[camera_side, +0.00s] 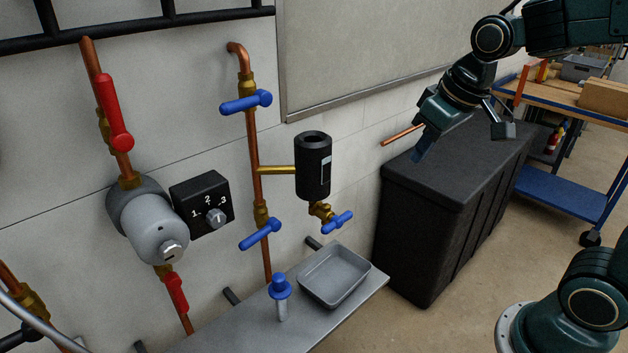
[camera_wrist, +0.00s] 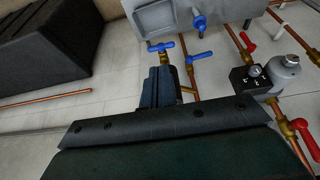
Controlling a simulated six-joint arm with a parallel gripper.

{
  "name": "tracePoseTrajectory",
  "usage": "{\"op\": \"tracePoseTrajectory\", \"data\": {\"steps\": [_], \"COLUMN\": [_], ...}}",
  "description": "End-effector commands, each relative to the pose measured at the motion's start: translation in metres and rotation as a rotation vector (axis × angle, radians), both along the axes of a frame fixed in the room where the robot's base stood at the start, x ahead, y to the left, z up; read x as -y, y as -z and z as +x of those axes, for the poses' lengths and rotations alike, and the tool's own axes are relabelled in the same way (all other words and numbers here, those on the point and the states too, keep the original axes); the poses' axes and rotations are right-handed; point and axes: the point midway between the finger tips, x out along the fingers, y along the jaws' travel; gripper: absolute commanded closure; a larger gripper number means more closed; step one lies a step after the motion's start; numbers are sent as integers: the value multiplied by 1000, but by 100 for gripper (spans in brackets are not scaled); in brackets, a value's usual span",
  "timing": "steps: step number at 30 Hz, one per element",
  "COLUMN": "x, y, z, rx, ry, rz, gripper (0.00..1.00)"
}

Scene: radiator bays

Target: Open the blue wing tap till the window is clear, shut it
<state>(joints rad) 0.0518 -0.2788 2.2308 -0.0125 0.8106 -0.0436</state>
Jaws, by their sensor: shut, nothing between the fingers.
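A blue wing tap (camera_side: 337,222) sits on a brass outlet under a black cylinder (camera_side: 312,175). The tap also shows in the wrist view (camera_wrist: 160,46), just beyond my fingertips. A narrow pale window (camera_side: 326,167) is on the cylinder's side; its contents are too small to make out. Two more blue-handled taps, an upper one (camera_side: 246,102) and a lower one (camera_side: 260,234), are on the copper pipe. My gripper (camera_side: 419,157) is shut and empty, right of the cylinder and apart from it. In the wrist view its fingers (camera_wrist: 158,75) hide most of the cylinder.
A grey tray (camera_side: 335,276) and a blue-topped fitting (camera_side: 280,287) are on the shelf (camera_side: 345,315) below. A black chest (camera_side: 415,225) stands right. A copper pipe stub (camera_side: 402,135) shows behind my gripper. Red handles (camera_side: 114,112) and a dial box (camera_side: 202,204) are left.

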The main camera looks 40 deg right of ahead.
Motion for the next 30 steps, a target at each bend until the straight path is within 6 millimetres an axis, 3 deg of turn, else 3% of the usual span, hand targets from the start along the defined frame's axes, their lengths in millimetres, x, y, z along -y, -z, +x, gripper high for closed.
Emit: {"op": "tracePoseTrajectory", "data": {"steps": [14, 24, 30], "x": [19, 35, 44], "y": [50, 108, 139], "z": [97, 156, 178], "rx": [-90, -150, -173], "ry": [2, 1, 1], "rz": [1, 7, 10], "gripper": [100, 100, 100]}}
